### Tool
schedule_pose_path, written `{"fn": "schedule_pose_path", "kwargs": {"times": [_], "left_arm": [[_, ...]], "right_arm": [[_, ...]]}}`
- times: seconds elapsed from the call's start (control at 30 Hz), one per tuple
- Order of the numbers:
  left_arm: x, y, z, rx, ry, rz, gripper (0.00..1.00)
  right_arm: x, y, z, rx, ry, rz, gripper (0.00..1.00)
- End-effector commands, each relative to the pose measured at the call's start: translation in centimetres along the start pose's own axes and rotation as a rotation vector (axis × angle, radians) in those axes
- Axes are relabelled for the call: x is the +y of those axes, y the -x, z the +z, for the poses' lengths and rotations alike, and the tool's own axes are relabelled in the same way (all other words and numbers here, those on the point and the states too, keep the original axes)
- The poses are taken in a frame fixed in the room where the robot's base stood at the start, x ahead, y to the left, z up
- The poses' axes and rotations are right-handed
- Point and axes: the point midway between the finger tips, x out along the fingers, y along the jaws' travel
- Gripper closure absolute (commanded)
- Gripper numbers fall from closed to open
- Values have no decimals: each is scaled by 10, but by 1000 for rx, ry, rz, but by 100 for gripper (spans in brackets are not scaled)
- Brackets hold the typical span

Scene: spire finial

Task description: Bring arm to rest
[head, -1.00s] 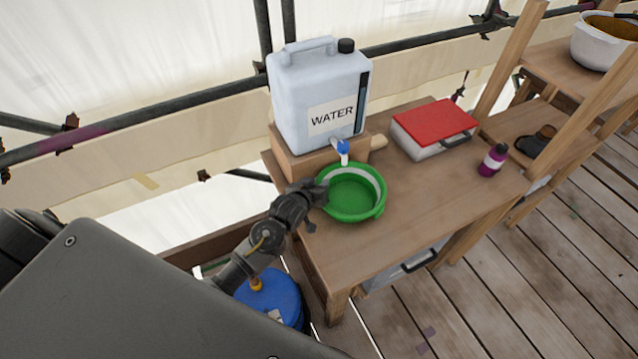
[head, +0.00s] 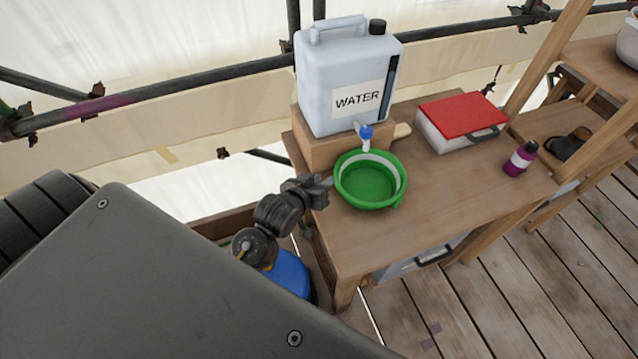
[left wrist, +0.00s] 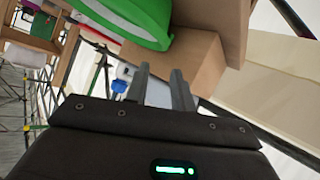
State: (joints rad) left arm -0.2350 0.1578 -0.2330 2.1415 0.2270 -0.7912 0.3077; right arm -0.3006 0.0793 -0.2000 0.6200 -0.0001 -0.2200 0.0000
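My left gripper (head: 325,187) is at the left side of the green basin (head: 370,200), with its tips close to the rim in the head view. I cannot tell from that view whether they touch. In the left wrist view, the two fingers of the left gripper (left wrist: 160,76) stand apart with nothing between them. The basin (left wrist: 135,18) shows above them there, clear of the fingers. My right gripper is in neither view.
A red-lidded box (head: 462,120) and a purple bottle (head: 520,158) are to the right. A blue container (head: 290,272) sits below my left arm.

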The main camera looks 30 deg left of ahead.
Motion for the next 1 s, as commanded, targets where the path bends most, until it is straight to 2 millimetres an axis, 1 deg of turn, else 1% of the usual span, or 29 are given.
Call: {"fn": "schedule_pose_path", "kwargs": {"times": [0.07, 0.17, 0.67, 0.73, 0.8, 0.87, 0.97, 1.0], "left_arm": [[0, 6, 0, 2, 2, 0, 75], [0, 10, 0, 1, 2, -1, 75], [0, 10, 0, 0, 1, -1, 75], [-1, 12, 2, -10, -3, -2, 75], [-2, 17, 10, -45, -19, -6, 75], [-5, 27, 24, -104, -43, -14, 75], [-11, 53, 55, -246, -109, -28, 75], [-14, 65, 68, -309, -139, -33, 75]], "right_arm": [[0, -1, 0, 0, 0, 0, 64], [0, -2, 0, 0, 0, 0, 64], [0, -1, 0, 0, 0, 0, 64], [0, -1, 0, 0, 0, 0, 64], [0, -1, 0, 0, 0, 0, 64], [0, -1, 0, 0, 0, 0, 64], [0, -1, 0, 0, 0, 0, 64], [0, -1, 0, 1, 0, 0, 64]]}}
